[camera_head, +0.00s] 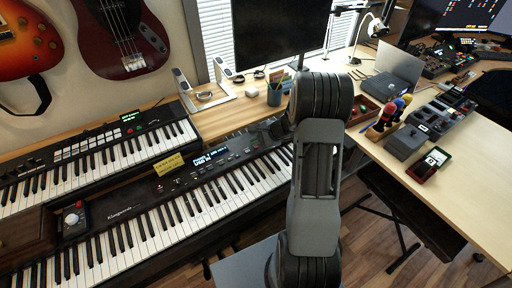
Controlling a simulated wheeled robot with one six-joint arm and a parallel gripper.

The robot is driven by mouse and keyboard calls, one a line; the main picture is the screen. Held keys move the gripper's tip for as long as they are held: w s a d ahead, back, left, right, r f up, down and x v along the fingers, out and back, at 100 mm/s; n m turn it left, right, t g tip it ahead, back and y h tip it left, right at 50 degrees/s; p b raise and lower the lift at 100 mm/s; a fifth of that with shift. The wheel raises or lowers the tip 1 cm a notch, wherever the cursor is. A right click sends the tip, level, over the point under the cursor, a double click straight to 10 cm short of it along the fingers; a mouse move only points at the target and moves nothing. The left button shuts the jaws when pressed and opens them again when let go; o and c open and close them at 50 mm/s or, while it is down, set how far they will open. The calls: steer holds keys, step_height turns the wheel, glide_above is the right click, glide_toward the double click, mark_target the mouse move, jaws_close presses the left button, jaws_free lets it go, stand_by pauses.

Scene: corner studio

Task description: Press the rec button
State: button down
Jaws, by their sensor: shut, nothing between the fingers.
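A long dark keyboard (125,238) with a control panel, a lit blue display (209,157) and a yellow note (168,165) runs along the lower left. A tiny reddish spot (158,187) shows on its panel near the note; I cannot read any label there, so I cannot tell whether it is the rec button. My arm stands in the middle of the picture and covers the keyboard's right end. My gripper does not show.
A second keyboard (91,153) stands behind, with a green display. A pen cup (274,95), a laptop stand and a monitor (279,33) are on the wooden desk. On the right desk are a laptop (393,76), small figures (384,117) and several grey boxes. Guitars hang at upper left.

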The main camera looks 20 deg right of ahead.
mark_target(256, 148)
steer(key=shift+f, duration=0.15)
stand_by(0.5)
steer(key=shift+f+b, duration=0.3)
steer(key=shift+b, duration=0.25)
steer(key=shift+f+b, duration=0.3)
steer(key=shift+b, duration=0.05)
stand_by(0.4)
steer(key=shift+r, duration=0.1)
stand_by(0.4)
steer(key=shift+r+p, duration=0.4)
steer(key=shift+r, duration=0.25)
steer(key=shift+r, duration=0.1)
steer(key=shift+r+p, duration=1.7)
steer(key=shift+r, duration=0.7)
